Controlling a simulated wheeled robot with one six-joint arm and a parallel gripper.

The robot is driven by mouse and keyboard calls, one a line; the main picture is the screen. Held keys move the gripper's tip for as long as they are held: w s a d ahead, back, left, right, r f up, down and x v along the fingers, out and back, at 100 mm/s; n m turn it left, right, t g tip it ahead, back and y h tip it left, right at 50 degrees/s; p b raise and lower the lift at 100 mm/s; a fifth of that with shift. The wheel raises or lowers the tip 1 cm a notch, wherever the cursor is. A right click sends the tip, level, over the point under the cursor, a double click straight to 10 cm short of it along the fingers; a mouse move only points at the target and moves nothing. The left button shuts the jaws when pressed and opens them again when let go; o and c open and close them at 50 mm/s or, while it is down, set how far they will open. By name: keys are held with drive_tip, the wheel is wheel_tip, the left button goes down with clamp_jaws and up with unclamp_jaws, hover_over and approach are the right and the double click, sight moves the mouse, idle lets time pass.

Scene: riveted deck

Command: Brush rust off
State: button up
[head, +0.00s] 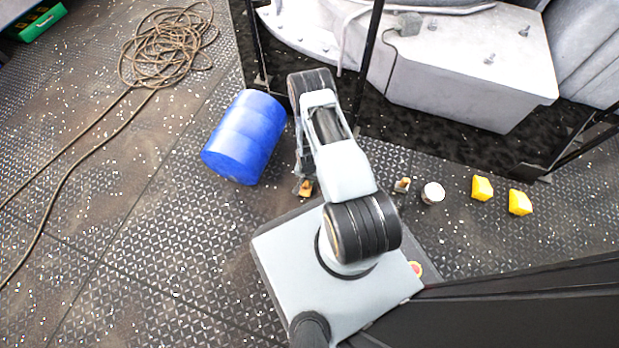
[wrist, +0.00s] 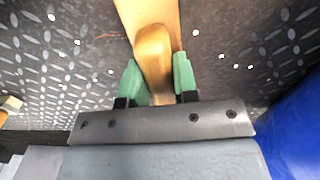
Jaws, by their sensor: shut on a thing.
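My gripper (wrist: 158,78) has its green finger pads closed on both sides of a wooden handle (wrist: 154,48) in the wrist view. The handle runs up out of the top of that view, so its far end is hidden. In the head view my gripper (head: 300,183) is low over the deck in front of the blue drum, and a bit of the orange-brown wood (head: 306,188) shows there. Bristles cannot be made out. Brown, rust-coloured patches (head: 118,150) stain the dark tread-plate deck at left. Part of the deck near the gripper is hidden by my arm.
A blue drum (head: 243,138) lies close to my gripper. A coiled rope (head: 172,45) trails across the left deck. A small brown-and-white item (head: 402,185), a whitish can (head: 432,193) and two yellow blocks (head: 482,188) stand at right. Grey machinery (head: 470,75) fills the back.

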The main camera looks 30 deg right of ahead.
drive_tip(key=shift+r+p, duration=1.9)
drive_tip(key=shift+r, duration=0.95)
drive_tip(key=shift+r, duration=0.15)
drive_tip(key=shift+r+p, duration=1.2)
drive_tip(key=shift+r, duration=0.2)
